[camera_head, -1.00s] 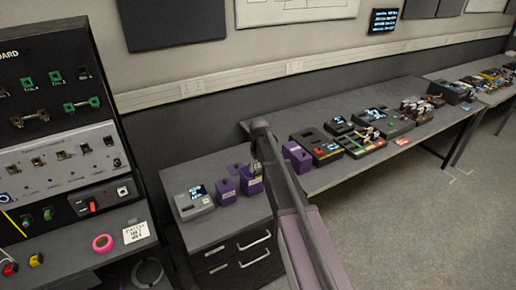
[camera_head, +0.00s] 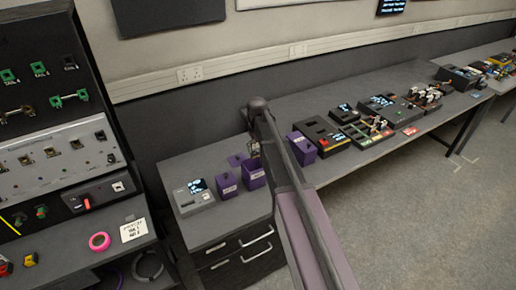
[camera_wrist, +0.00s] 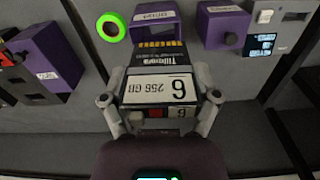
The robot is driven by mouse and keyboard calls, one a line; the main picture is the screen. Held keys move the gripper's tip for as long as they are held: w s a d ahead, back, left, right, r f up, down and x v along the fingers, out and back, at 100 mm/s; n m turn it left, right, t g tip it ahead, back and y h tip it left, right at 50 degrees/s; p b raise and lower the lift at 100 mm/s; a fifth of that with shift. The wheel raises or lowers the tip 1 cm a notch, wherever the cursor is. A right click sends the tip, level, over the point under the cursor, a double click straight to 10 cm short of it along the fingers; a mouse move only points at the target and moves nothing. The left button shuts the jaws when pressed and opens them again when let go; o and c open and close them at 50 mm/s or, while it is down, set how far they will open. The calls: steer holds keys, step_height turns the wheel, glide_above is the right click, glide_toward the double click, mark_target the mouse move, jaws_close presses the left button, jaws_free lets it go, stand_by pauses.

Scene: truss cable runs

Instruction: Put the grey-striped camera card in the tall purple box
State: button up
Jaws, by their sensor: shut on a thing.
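My gripper (camera_wrist: 160,105) is shut on a camera card (camera_wrist: 160,88) with a white label reading "6" and "256 GB", a dark band and gold contacts. In the head view my gripper (camera_head: 254,148) is over the near bench, and the card is too small to make out there. An open purple box (camera_head: 253,174) stands below it, beside a smaller purple box (camera_head: 227,184). A third, upright purple box (camera_head: 302,149) stands to the right, partly behind my arm. In the wrist view a purple open box (camera_wrist: 156,30) lies beyond the card's far end.
A grey device with a screen (camera_head: 194,196) stands left of the boxes. Black card trays (camera_head: 320,137) and other gear crowd the long bench to the right. A lime ring (camera_wrist: 112,28) lies left of the card's far end.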

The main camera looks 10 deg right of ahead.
mark_target(256, 149)
steer(key=shift+d, duration=0.1)
steer(key=shift+n, duration=0.3)
steer(key=w+f+b, duration=0.1)
steer(key=f+b, duration=0.1)
steer(key=w+f+b, duration=0.1)
steer(key=w+b, duration=0.1)
steer(key=shift+f, duration=0.4)
steer(key=shift+s, duration=0.1)
steer(key=shift+f, duration=0.1)
steer(key=shift+f+b, duration=2.3)
steer(key=shift+b, duration=0.05)
steer(key=shift+f+b, duration=2.05)
stand_by(0.6)
steer(key=o, duration=1)
steer(key=shift+d, duration=0.1)
